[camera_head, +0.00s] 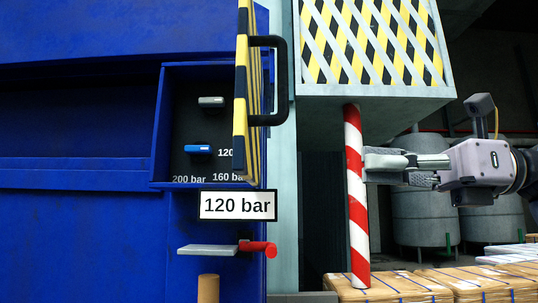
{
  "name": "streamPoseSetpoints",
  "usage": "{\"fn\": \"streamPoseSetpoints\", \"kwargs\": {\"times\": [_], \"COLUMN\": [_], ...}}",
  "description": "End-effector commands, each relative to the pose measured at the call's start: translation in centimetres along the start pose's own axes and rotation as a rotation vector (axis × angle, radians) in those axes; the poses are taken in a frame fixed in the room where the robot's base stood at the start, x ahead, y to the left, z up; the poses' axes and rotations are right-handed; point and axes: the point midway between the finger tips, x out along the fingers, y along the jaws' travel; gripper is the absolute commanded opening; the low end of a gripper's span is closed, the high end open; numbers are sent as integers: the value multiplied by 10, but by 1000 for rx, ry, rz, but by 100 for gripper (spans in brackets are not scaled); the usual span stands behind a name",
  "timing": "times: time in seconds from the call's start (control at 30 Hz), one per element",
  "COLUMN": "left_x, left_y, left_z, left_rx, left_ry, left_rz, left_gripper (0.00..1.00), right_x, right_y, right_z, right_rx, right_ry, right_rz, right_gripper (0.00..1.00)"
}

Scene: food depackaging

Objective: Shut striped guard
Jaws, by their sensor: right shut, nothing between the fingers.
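The striped guard (241,100) is a yellow-and-black edged panel. It stands open, seen nearly edge-on, at the right side of a recess in the blue machine. Its black handle (281,80) sticks out to the right. My right gripper (368,164) is shut and empty, to the right of the guard and lower than its handle, well apart from both. Its fingertips point left and appear next to a red-and-white pole (353,210); I cannot tell whether they touch it. My left gripper is not in view.
The recess (172,130) holds a grey lever (211,102) and a blue lever (198,149). Below are a "120 bar" sign (238,205) and a red-ended lever (258,248). A yellow-and-black hatched box (375,92) overhangs the pole. Cardboard boxes (400,288) lie low at right.

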Motion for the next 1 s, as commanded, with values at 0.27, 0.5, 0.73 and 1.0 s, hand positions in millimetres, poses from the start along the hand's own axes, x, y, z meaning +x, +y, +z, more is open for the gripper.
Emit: {"fn": "streamPoseSetpoints", "kwargs": {"times": [0.27,0.5,0.73,1.0], "left_x": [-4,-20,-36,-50], "left_y": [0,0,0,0], "left_z": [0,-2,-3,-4], "left_rx": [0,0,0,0], "left_ry": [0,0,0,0], "left_rz": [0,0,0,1], "left_gripper": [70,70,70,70], "right_x": [12,59,106,136], "right_y": [20,19,18,16], "right_z": [5,4,2,-1], "right_rx": [-77,-76,-74,-74], "right_ry": [61,60,58,56], "right_rz": [-25,-20,-20,-23], "right_gripper": [0,0,0,0]}}
